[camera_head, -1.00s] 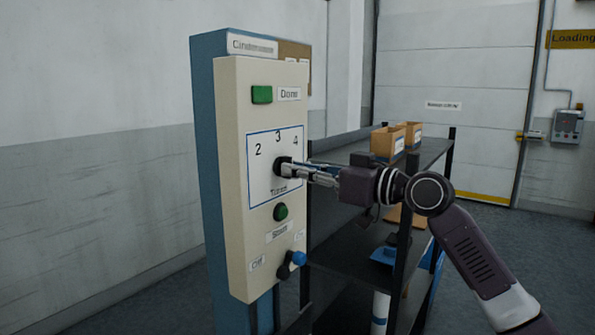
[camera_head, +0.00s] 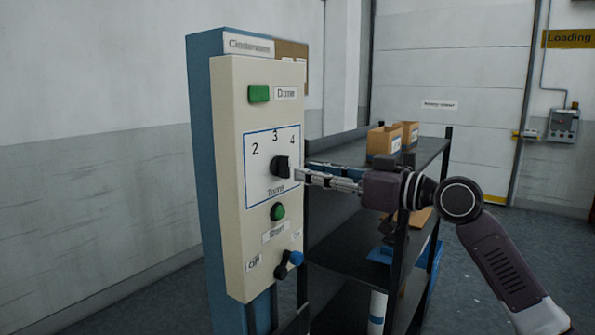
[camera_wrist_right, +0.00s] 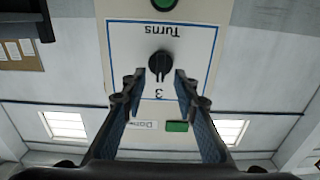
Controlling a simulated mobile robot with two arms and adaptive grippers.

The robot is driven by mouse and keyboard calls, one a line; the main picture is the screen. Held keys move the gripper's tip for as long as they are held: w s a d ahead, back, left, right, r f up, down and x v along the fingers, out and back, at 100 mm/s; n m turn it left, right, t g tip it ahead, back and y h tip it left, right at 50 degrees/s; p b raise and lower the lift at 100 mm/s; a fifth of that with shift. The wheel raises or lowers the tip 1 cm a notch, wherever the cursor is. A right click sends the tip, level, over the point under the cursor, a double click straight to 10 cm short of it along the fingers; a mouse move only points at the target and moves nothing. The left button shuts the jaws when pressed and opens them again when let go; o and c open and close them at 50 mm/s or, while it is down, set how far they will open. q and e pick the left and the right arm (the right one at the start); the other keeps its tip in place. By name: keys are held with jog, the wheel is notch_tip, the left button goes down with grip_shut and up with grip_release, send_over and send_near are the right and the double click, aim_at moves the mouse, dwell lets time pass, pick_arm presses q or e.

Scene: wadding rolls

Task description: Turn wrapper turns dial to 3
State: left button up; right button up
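The turns dial is a black knob (camera_head: 280,167) on the white "Turns" plate (camera_head: 262,188) of the cream control panel (camera_head: 229,150), under the numbers 2, 3 and 4. In the upside-down wrist view, the knob (camera_wrist_right: 159,66) stands in line with the 3, and its pale mark appears to face the 3. My right gripper (camera_head: 298,175) is just off the knob, to its right in the head view. In the wrist view, its fingers (camera_wrist_right: 160,76) are open and apart, with the knob showing free between and beyond the tips. My left gripper is not in view.
The panel also carries a green Done button (camera_head: 259,94), a green Start button (camera_head: 277,211) and an Off switch with a blue tip (camera_head: 296,258). A dark shelf (camera_head: 345,245) with cardboard boxes (camera_head: 384,140) stands behind my right arm.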

jog(key=v, duration=0.7)
jog(key=shift+s, duration=0.1)
